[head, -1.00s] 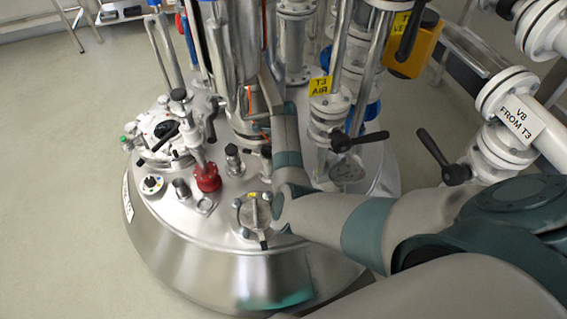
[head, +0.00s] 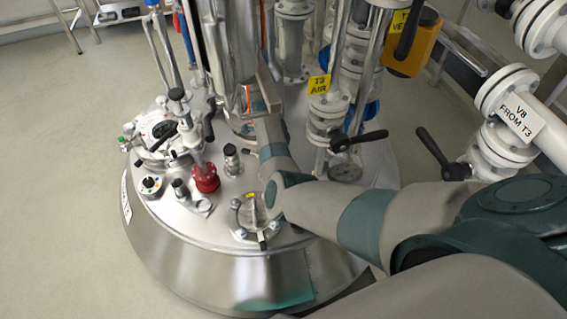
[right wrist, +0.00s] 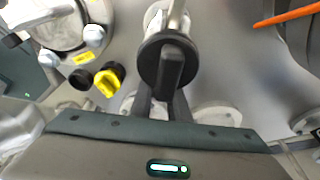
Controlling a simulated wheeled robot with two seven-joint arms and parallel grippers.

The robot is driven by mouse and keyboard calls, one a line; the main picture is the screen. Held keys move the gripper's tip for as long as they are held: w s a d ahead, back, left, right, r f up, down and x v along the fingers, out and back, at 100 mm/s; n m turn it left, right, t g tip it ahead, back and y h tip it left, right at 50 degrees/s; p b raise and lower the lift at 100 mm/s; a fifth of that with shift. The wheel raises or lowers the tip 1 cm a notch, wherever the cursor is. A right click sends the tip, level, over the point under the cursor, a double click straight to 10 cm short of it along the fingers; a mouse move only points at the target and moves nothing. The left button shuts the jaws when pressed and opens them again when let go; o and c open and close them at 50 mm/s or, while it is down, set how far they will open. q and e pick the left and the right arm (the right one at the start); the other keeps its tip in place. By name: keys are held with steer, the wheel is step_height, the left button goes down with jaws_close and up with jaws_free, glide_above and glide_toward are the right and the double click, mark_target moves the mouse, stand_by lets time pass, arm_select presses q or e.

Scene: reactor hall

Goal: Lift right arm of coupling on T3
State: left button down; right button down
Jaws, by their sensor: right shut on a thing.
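The vessel T3 (head: 280,275) is a domed steel tank in the middle of the head view. A shiny metal column (head: 215,45), seemingly the coupling, stands at its top centre. My right arm reaches in from the right to the column's right side; its gripper fingers are hidden there. In the right wrist view, the dark fingers of my right gripper (right wrist: 163,104) are shut on a black knob (right wrist: 165,62) at the end of a metal rod (right wrist: 177,15). I cannot tell how this rod joins the column. My left gripper is in neither view.
A red fitting (head: 206,178), a black-handled hatch (head: 165,132) and a clamped sight glass (head: 252,212) sit on the lid.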

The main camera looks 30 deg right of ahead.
steer(key=c, duration=1.7)
jaws_free()
